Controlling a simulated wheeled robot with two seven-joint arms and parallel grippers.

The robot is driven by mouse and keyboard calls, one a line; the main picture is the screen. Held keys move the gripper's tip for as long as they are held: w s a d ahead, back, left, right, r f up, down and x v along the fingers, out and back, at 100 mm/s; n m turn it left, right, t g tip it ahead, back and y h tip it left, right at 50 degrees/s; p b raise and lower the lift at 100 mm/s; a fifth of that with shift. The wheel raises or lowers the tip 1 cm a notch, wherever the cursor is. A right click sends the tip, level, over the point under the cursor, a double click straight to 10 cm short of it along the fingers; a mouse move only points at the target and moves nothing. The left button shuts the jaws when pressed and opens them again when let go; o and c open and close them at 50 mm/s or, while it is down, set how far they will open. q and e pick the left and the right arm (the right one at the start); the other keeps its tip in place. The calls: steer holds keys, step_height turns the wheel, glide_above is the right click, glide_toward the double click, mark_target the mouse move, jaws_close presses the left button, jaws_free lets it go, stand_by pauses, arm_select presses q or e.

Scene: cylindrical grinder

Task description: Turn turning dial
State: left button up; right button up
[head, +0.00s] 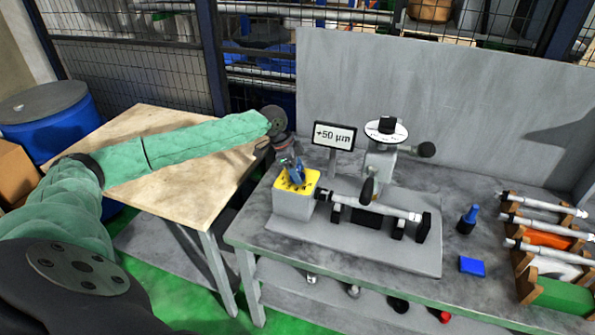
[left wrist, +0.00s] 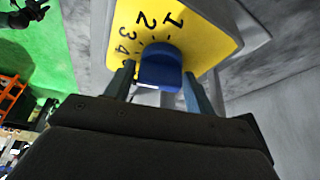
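The turning dial is a blue knob (left wrist: 160,68) on a yellow face with the numbers 1 to 4 visible in the left wrist view. In the head view its yellow face (head: 280,185) tops a grey box at the left end of the grinder. My left gripper (head: 294,174) points down at this face from above. In the left wrist view its two fingers (left wrist: 158,80) stand on either side of the knob, with narrow gaps showing, so it looks open around it. In the head view the gripper hides most of the knob. My right gripper is not in view.
The grinder (head: 375,208) holds a shaft beside the dial box. A display (head: 334,135) reading +50 µm stands behind. A blue block (head: 472,265), a blue-topped bottle (head: 468,219) and a rack of shafts (head: 550,240) lie right. The wooden table (head: 165,195) at left is bare.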

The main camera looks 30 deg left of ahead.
arm_select(q)
steer(key=shift+o, duration=0.7)
steer(key=shift+a+r, duration=0.1)
steer(key=shift+r, duration=0.05)
steer(key=b+v, duration=0.2)
steer(key=v, duration=0.4)
steer(key=shift+s+r, duration=0.1)
steer(key=shift+r, duration=0.1)
steer(key=shift+s+a+r+b, duration=0.1)
steer(key=shift+a+r+b, duration=0.15)
steer(key=shift+r, duration=0.25)
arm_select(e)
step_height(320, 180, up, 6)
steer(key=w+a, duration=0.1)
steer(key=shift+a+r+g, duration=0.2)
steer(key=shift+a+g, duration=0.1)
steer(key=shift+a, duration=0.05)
